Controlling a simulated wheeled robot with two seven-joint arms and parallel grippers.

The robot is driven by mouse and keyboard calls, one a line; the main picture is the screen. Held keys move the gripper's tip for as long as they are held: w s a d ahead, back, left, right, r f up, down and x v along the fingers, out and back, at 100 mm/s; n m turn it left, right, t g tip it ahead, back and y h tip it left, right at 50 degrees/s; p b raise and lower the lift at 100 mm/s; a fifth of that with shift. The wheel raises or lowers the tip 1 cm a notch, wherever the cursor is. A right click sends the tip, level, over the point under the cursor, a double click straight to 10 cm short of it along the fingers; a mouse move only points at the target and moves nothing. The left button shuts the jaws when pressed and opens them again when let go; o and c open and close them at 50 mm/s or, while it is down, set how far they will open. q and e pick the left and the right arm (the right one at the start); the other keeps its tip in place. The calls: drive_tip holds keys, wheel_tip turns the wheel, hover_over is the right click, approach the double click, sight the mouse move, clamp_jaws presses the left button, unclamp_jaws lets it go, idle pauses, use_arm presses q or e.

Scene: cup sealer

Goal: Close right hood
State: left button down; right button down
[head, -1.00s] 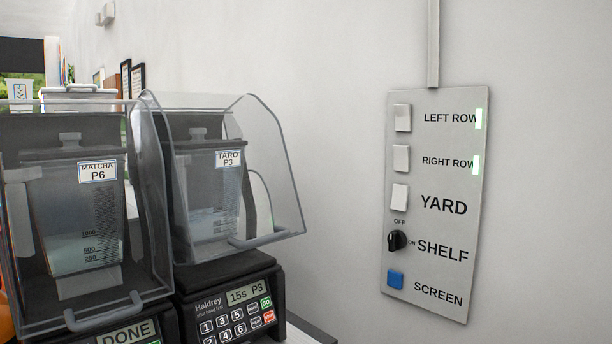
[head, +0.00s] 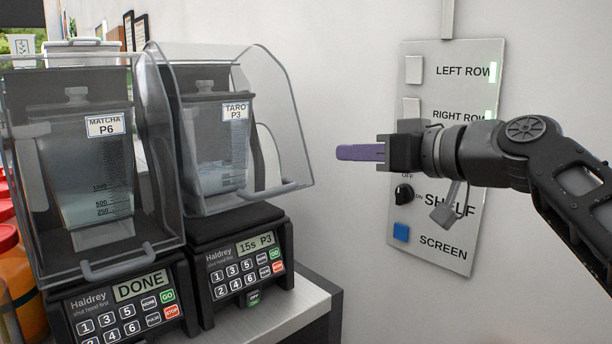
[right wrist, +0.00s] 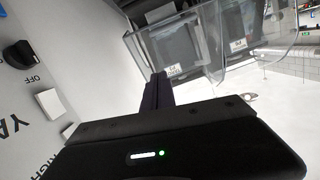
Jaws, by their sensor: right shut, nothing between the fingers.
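The right hood (head: 283,128) is a clear cover over the blender labelled TARO P3. It is tilted up, with its front edge and grey handle (head: 274,190) raised above the blender's base. The hood also shows at the top of the right wrist view (right wrist: 225,62). My right gripper (head: 340,152) is shut and empty, with purple fingers pointing left. It is to the right of the hood, in front of the wall panel, and looks apart from the hood. My left gripper is not in view.
The left blender, MATCHA P6, has its hood (head: 150,215) lowered and its display reads DONE. The right keypad (head: 243,268) reads 15s P3. A switch panel (head: 450,225) is on the wall behind my right arm. Orange containers (head: 18,275) stand at the lower left. The counter ends just right of the blenders.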

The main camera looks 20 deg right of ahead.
drive_tip(key=shift+w, duration=0.15)
drive_tip(key=w+a+f+p, duration=0.2)
drive_tip(key=w+a+f, duration=0.2)
drive_tip(key=w, duration=0.5)
drive_tip(key=shift+a+f, duration=0.3)
drive_tip(key=shift+f, duration=0.55)
drive_tip(key=shift+s, duration=0.1)
